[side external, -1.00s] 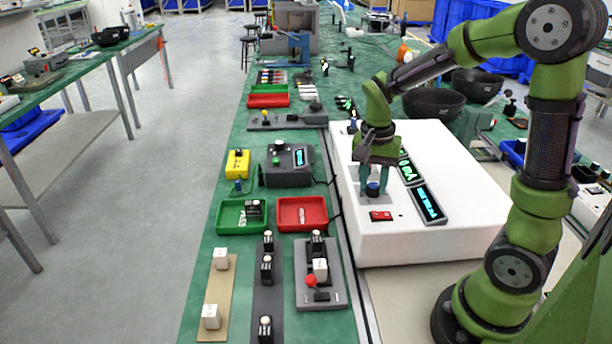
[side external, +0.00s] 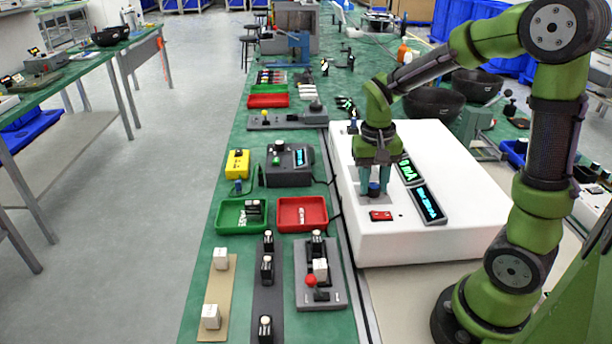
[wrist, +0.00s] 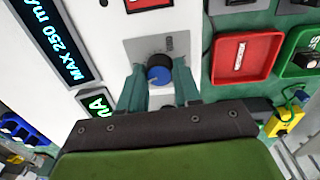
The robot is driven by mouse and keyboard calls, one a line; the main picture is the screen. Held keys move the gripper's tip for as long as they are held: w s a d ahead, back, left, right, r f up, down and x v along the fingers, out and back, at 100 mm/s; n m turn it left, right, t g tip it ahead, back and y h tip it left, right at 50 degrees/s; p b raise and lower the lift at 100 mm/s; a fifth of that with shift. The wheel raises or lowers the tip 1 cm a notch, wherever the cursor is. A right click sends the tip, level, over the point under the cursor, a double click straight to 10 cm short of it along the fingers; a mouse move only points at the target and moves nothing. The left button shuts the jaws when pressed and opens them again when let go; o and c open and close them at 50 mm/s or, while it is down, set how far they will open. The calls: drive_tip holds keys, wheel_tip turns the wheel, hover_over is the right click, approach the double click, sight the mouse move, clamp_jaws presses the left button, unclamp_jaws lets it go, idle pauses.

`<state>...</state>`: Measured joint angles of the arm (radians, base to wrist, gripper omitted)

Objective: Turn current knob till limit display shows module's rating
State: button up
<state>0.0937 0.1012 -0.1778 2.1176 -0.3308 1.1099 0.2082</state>
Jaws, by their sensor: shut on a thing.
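The blue-topped current knob (side external: 374,189) stands on the white power supply (side external: 440,160). It also shows in the wrist view (wrist: 158,72) between my two teal fingertips. My gripper (side external: 375,186) points down and is shut on the knob from both sides. The limit display (side external: 428,203) has cyan text on black. In the wrist view this limit display (wrist: 68,45) reads "MAX 250 mA". A second display (side external: 407,170) with green text is partly hidden by my gripper; in the wrist view only "mA" shows. I cannot read a module's rating in these frames.
A red switch (side external: 381,215) sits on the supply near the knob. Left of the supply are a green tray (side external: 228,229), a red tray (side external: 290,229), a grey lever fixture (side external: 334,290) and a yellow meter (side external: 238,163). Dark bowls stand behind.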

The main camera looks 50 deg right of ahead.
drive_tip(key=shift+r, duration=0.1)
drive_tip(key=o, duration=1.1)
drive_tip(key=shift+c, duration=0.2)
wheel_tip(320, 180, up, 17)
drive_tip(key=shift+w+a, duration=0.25)
drive_tip(key=shift+a, duration=0.05)
drive_tip(key=s+a+f+n+t+y, duration=0.1)
drive_tip(key=s+a+f+n+t, duration=0.1)
drive_tip(key=a, duration=0.4)
drive_tip(key=s+a+f+n+t+y, duration=0.1)
drive_tip(key=s+a+f+n+t, duration=0.1)
drive_tip(key=s+a+t, duration=0.3)
drive_tip(key=shift+s+a+f+n+t, duration=0.2)
drive_tip(key=shift+a+f+n+t, duration=0.15)
drive_tip(key=shift+f, duration=0.35)
